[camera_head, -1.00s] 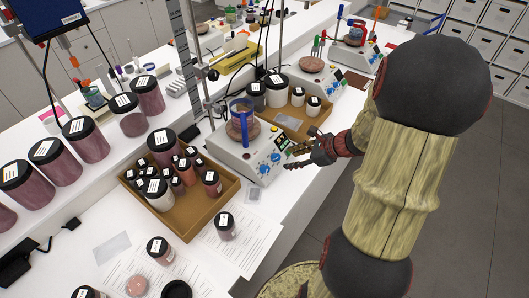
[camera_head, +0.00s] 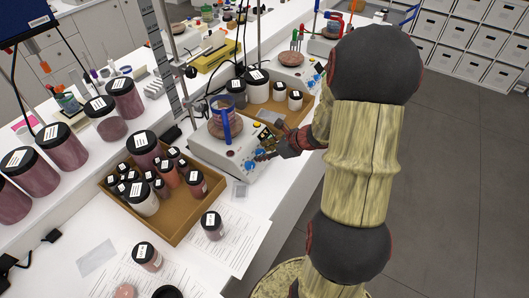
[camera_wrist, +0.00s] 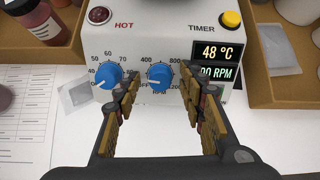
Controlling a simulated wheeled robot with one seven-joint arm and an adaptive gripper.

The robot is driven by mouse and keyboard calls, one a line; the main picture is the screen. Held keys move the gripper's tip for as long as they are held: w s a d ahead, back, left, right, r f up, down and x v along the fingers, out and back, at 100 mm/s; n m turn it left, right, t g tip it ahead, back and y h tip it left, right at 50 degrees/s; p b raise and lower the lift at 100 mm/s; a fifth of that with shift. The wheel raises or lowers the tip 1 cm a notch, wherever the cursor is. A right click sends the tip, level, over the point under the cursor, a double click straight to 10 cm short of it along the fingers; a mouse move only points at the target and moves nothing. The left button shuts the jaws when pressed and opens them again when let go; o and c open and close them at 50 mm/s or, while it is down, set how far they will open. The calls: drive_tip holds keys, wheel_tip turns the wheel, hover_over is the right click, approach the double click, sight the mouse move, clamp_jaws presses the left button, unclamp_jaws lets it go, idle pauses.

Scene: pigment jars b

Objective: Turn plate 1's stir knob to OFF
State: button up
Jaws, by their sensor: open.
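The hotplate (camera_head: 205,150) is a white box with a sloped front panel; it also shows in the wrist view (camera_wrist: 130,40). Its right blue knob, the stir knob (camera_wrist: 160,76), has an RPM-type scale with OFF at its lower left. My gripper (camera_wrist: 161,82) is open, with one finger on each side of this knob; contact cannot be told. The left blue knob (camera_wrist: 107,76), with a temperature scale, sits just outside the left finger. The display (camera_wrist: 220,60) reads 48 °C above an RPM figure partly hidden by the right finger. In the head view my gripper (camera_head: 262,153) is at the panel.
A yellow TIMER button (camera_wrist: 231,20) and a red HOT lamp (camera_wrist: 99,15) are on the panel. A blue-handled beaker (camera_head: 222,122) stands on the plate. A cardboard tray of jars (camera_head: 192,222) is in front left; another tray (camera_head: 290,117) is behind.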

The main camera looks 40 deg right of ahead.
clamp_jaws()
idle(0.5)
